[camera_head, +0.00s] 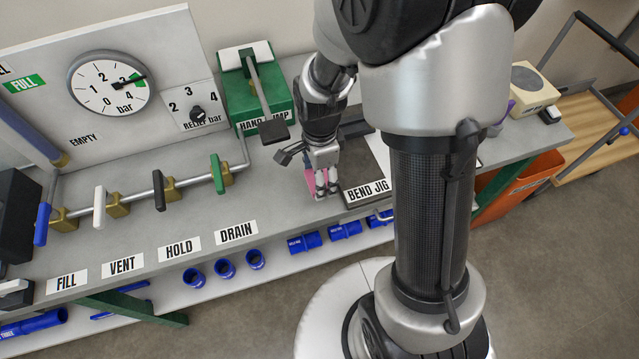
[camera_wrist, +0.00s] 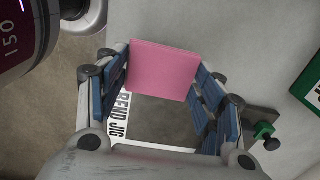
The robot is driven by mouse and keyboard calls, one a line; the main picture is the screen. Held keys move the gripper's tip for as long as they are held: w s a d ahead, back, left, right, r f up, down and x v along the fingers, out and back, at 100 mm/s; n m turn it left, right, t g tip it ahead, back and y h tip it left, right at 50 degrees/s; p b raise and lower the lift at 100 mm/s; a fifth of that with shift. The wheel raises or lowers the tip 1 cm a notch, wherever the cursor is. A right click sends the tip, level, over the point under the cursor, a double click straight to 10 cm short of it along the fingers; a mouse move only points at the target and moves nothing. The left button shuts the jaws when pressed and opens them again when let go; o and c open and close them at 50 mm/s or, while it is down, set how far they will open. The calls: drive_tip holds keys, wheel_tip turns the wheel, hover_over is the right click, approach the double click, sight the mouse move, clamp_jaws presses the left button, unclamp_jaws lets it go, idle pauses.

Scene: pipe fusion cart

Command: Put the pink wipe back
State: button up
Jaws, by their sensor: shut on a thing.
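The pink wipe (camera_head: 310,181) is a flat pink square, partly hidden by my fingers in the head view. In the wrist view the wipe (camera_wrist: 163,70) spans the space between my blue-padded fingertips. My gripper (camera_head: 321,185) is shut on it and points down over the bench, just left of the BEND JIG label (camera_head: 367,191). The label also shows below the wipe in the wrist view (camera_wrist: 119,118). I cannot tell whether the wipe touches the bench.
The green hand pump (camera_head: 259,85) with its lever stands left of my gripper. Farther left are the gauge panel (camera_head: 165,100) and a row of valves (camera_head: 158,190). Blue fittings (camera_head: 225,268) sit on the lower shelf. Bare bench (camera_head: 265,200) lies left of the gripper.

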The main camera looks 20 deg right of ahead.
drive_tip(key=shift+f+b, duration=0.6)
drive_tip(key=shift+f, duration=1.3)
drive_tip(key=shift+f, duration=0.15)
drive_tip(key=o, duration=1)
wheel_tip(320, 180, up, 12)
drive_tip(key=p, duration=0.4)
drive_tip(key=shift+r, duration=0.2)
drive_tip(key=shift+s+f, duration=0.1)
drive_tip(key=shift+s, duration=0.05)
